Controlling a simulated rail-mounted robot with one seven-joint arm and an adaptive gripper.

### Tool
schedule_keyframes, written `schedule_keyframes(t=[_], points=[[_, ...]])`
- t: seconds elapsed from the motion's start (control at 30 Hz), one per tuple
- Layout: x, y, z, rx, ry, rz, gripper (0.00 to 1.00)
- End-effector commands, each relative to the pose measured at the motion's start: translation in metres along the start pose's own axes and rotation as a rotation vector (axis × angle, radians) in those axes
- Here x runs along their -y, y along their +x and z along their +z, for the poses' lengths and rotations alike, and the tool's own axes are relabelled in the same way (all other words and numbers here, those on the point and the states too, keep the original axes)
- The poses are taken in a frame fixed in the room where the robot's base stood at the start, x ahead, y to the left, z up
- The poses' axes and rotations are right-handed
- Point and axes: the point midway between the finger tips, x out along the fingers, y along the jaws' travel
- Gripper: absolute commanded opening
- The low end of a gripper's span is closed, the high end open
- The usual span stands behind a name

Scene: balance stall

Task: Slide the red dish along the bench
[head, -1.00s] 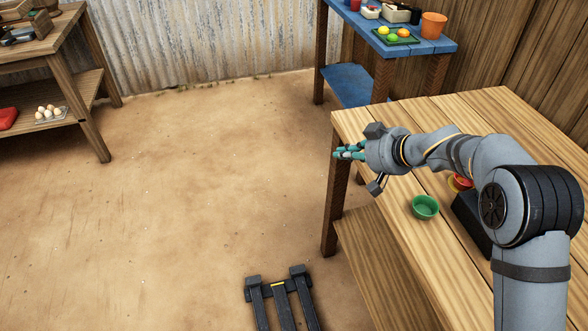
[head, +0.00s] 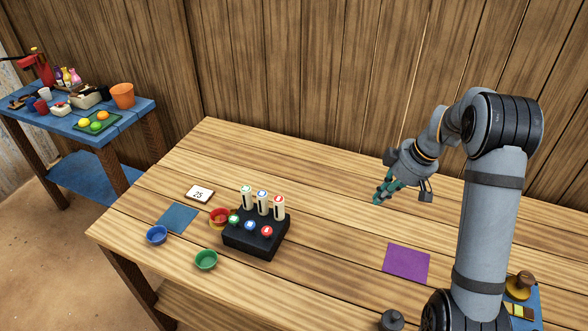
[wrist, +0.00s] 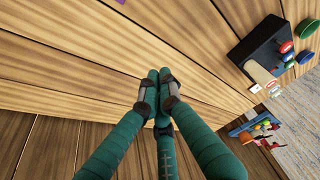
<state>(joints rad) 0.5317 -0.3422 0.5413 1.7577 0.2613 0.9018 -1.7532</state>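The red dish (head: 219,218) stands on the wooden bench (head: 330,215) in the head view, close against the left side of a black box (head: 250,240). I cannot pick out the red dish surely in the wrist view.
The box carries three upright tubes (head: 262,203) and coloured buttons. A green dish (head: 206,260), a blue dish (head: 157,235), a blue mat (head: 177,218) and a card reading 25 (head: 199,194) are near it. A purple mat (head: 406,262) lies right. The bench between box and gripper is clear.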

Motion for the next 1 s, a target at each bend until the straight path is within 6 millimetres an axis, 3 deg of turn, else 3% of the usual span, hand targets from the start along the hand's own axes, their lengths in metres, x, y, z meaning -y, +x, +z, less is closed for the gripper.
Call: schedule_keyframes(t=[0.03,0.2,0.3,0.4,0.6,0.83,1.0], points=[[-0.011,-0.020,0.037,0.052,0.044,0.009,0.02],[-0.030,-0.059,0.148,0.209,0.154,0.036,0.02],[-0.034,-0.078,0.196,0.277,0.202,0.048,0.02],[-0.034,-0.090,0.229,0.324,0.234,0.055,0.02],[-0.034,-0.099,0.255,0.361,0.258,0.063,0.02],[-0.034,-0.099,0.256,0.362,0.258,0.064,0.02],[-0.034,-0.099,0.255,0.361,0.257,0.064,0.12]])
